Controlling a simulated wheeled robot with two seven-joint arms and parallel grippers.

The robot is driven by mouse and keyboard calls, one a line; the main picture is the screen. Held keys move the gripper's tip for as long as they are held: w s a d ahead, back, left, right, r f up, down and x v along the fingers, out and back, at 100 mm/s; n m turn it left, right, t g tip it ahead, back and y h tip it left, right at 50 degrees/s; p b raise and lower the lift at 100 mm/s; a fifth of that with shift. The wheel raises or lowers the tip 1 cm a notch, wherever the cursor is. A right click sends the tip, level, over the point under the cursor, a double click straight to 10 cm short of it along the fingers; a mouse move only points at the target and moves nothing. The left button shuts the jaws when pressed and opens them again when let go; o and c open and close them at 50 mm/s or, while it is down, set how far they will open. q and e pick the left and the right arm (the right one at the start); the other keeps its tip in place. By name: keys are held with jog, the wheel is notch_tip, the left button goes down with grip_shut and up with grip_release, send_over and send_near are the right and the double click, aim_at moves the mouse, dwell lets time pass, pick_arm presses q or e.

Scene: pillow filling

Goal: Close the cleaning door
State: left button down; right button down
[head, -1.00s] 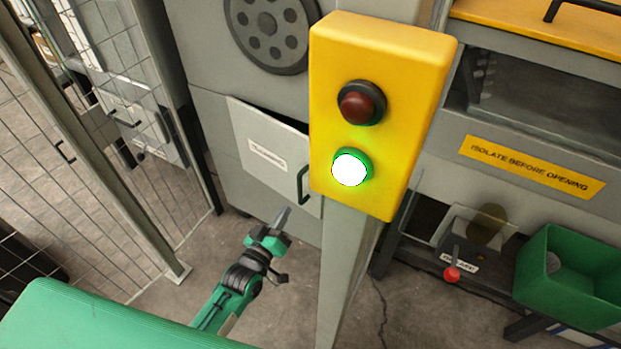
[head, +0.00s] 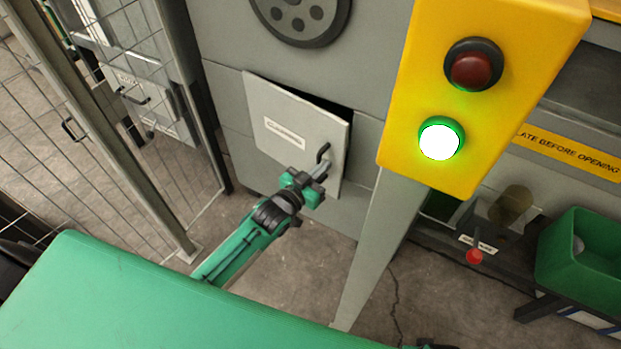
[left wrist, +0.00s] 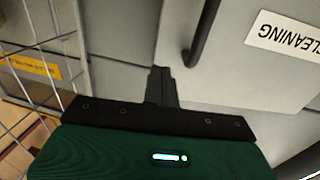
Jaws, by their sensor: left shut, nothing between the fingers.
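The cleaning door (head: 290,105) is a light grey panel with a white label on the grey machine. It stands ajar, with a dark gap along its top right edge. Its dark handle (head: 323,153) is near the right edge. My left gripper (head: 318,172) is shut and empty, just below the handle and in front of the door's lower right part. In the left wrist view, the shut fingers (left wrist: 162,80) are beside the handle (left wrist: 203,35), and the CLEANING label (left wrist: 285,38) shows upside down. I cannot tell whether the fingers touch the door. My right gripper does not show.
A yellow control box (head: 480,90) with a red button and a lit green button stands on a grey post (head: 375,250) right of the door. A wire mesh fence (head: 110,130) is at left. A green bin (head: 585,250) is at right. A green surface fills the lower left.

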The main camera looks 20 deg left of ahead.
aim_at(341, 150)
pick_arm(q)
jog(key=shift+x, duration=2.65)
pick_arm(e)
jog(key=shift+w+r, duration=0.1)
